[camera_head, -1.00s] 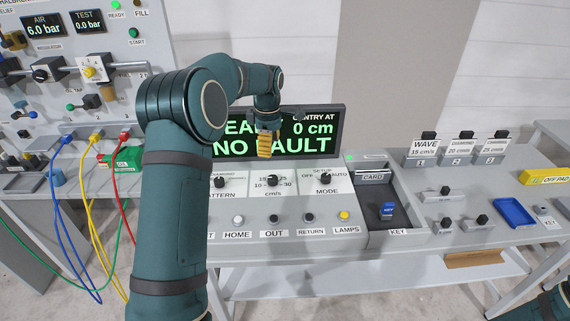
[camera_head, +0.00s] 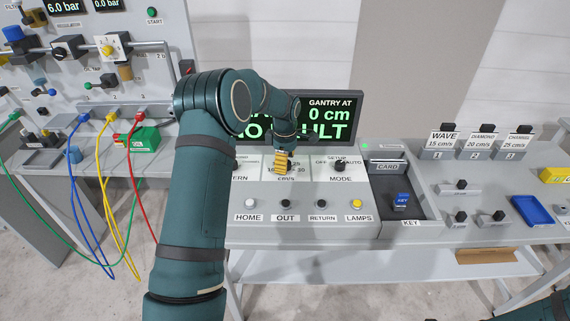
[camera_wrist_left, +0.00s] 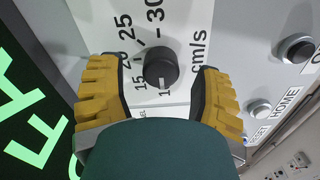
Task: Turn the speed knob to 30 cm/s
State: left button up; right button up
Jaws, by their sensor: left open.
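The speed knob (camera_wrist_left: 160,69) is a round dark knob with a white pointer mark on a white cm/s scale plate (camera_wrist_left: 180,28). In the left wrist view the mark points to the picture's bottom, at a label starting with 1 that is partly hidden; 15, 25 and 30 also show. My left gripper (camera_wrist_left: 161,90) is open, with one yellow finger on each side of the knob and gaps visible. In the head view my left gripper (camera_head: 283,162) is over the cm/s dial and hides most of it. My right gripper is not in view.
The MODE knob (camera_head: 340,165) is just right of the dial. HOME (camera_head: 250,204), OUT (camera_head: 286,204), RETURN (camera_head: 321,204) and LAMPS (camera_head: 356,204) buttons line the front. The display (camera_head: 335,115) behind shows 0 cm, partly covered by my arm. A key (camera_head: 402,202) lies in a recess at right.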

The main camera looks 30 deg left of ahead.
pick_arm(q)
jog(key=shift+f, duration=0.45)
